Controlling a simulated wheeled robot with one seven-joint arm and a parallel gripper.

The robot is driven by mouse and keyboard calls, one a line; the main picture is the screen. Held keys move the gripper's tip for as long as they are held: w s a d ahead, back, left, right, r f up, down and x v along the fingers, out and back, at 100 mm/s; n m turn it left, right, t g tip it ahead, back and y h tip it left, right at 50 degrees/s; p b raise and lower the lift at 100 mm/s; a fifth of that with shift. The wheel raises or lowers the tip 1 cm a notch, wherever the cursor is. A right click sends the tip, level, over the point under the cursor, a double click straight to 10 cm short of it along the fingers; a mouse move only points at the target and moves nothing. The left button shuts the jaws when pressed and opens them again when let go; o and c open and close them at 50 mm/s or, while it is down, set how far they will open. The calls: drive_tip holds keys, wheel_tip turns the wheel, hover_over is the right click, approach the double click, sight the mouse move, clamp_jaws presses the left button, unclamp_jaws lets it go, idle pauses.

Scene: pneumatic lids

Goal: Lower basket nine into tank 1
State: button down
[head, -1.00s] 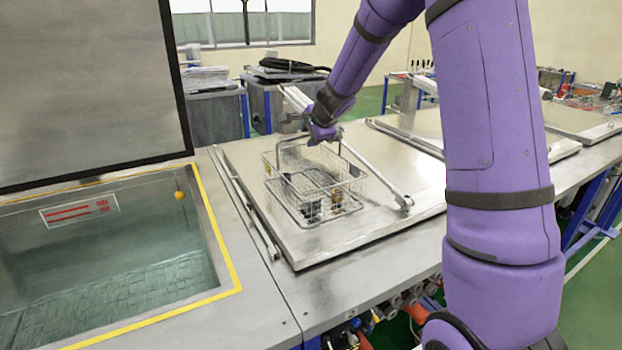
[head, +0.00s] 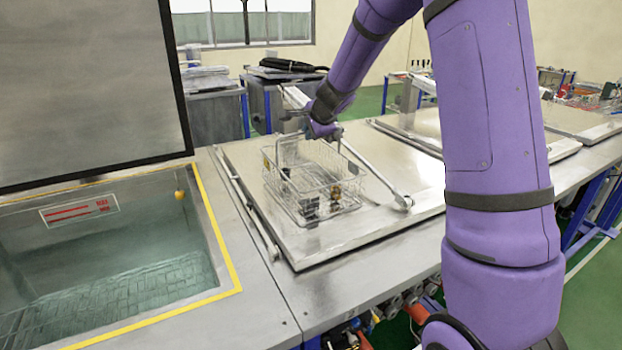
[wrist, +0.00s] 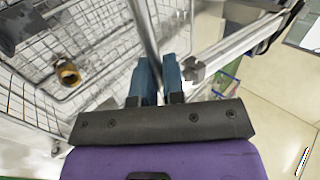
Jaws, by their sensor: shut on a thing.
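The wire basket (head: 325,187) is over the closed metal lid right of the open tank, with dark and brass parts inside. I cannot tell whether it touches the lid, and no number on it is readable. My gripper (head: 322,137) is at the basket's far side, at its raised handle. In the wrist view, the blue fingers of my gripper (wrist: 158,78) are shut on a metal bar of the basket (wrist: 35,95), and a brass fitting (wrist: 67,73) lies inside it. The open tank (head: 228,250), yellow-edged and holding liquid, is at left; its number is not visible.
The tank's raised lid (head: 90,90) stands upright behind it. A closed lid (head: 345,240) lies under the basket, with a metal arm (head: 375,172) along its right side. More closed lids lie further right. A narrow bare steel strip separates tank and lid.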

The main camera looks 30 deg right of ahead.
drive_tip(key=shift+r, duration=1.1)
drive_tip(key=shift+s, duration=0.1)
idle(0.5)
